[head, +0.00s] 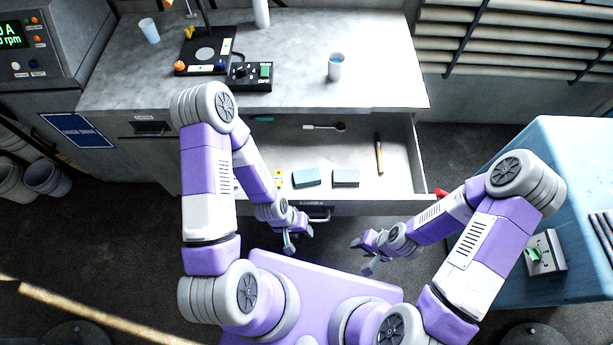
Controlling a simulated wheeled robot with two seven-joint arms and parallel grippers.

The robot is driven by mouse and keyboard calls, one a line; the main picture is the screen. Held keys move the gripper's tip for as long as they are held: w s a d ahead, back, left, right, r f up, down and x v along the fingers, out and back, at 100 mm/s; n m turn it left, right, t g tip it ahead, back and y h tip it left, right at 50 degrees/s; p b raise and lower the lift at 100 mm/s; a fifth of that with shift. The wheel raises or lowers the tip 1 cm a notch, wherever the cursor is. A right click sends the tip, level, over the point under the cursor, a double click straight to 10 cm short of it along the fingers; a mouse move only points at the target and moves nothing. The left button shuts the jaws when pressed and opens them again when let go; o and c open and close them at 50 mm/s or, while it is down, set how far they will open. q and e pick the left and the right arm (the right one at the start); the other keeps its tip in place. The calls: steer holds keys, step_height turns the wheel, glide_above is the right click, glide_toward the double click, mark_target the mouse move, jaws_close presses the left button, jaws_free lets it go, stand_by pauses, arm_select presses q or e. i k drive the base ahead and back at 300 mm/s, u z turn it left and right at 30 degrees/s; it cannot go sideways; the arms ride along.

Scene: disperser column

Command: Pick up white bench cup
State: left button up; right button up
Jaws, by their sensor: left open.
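A pale cup with a blue inside (335,68) stands upright on the grey bench top (290,45), right of its middle. A second pale, bluish-white cup (149,31) stands at the bench's back left. I cannot tell for sure which is the white bench cup. My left gripper (298,241) is open and empty, in front of the open drawer, well below and apart from both cups. My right gripper (362,257) has its fingers spread, empty, to the right of the left one, also far from the cups.
An open drawer (405,160) juts out below the bench, holding a blue block (307,178), a grey block (346,178), a spoon and a stick. A black control box (249,76) and stand occupy the bench's left-middle. A blue table (545,145) is at right.

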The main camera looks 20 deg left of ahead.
mark_target(336, 59)
steer(key=k, duration=1)
steer(key=z, duration=1.25)
steer(key=i, duration=1)
steer(key=u, duration=2.1)
